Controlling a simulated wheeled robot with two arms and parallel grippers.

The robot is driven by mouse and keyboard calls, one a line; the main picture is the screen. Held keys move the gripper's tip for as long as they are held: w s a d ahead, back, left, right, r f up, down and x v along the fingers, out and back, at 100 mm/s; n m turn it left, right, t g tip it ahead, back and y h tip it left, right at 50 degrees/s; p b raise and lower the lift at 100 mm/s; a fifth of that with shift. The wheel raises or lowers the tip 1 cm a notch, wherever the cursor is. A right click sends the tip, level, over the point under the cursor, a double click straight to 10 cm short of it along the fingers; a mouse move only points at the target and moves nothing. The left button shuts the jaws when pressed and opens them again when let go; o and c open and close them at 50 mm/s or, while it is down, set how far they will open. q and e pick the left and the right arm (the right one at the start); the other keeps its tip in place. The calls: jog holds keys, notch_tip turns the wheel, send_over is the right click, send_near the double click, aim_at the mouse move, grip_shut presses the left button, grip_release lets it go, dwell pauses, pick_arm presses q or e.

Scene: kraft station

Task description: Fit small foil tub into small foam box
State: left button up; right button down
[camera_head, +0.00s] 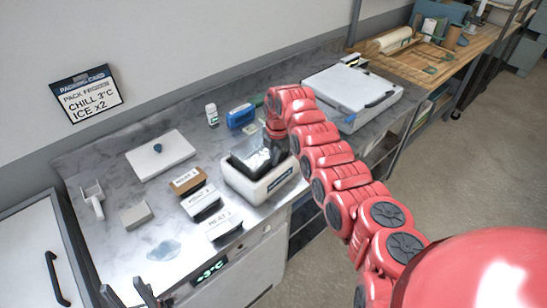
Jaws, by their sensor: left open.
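The small foam box (258,197) is white and open, on the metal worktop near its front edge. The small foil tub (247,160), grey and shiny inside, is tilted at the box's mouth, partly above the rim. My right gripper (274,152) is at the tub's right side and looks shut on it; its fingertips are mostly hidden. I cannot tell how deep the tub sits. My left gripper (124,289) is open and empty at the bottom left, apart from the box.
Labelled packs (202,202) lie left of the box. A white lid (160,154) with a blue knob lies behind them. A white bottle (211,115) and a blue item (240,116) stand behind the box. A white scoop (93,197) lies far left.

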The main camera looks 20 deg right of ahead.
jog(key=shift+f, duration=0.15)
jog(key=shift+r+b, duration=0.3)
jog(key=shift+r, duration=0.15)
jog(key=c, duration=0.6)
grip_release()
dwell(0.3)
jog(key=shift+r, duration=0.15)
jog(key=shift+r+b, duration=0.55)
jog(key=shift+r, duration=3.85)
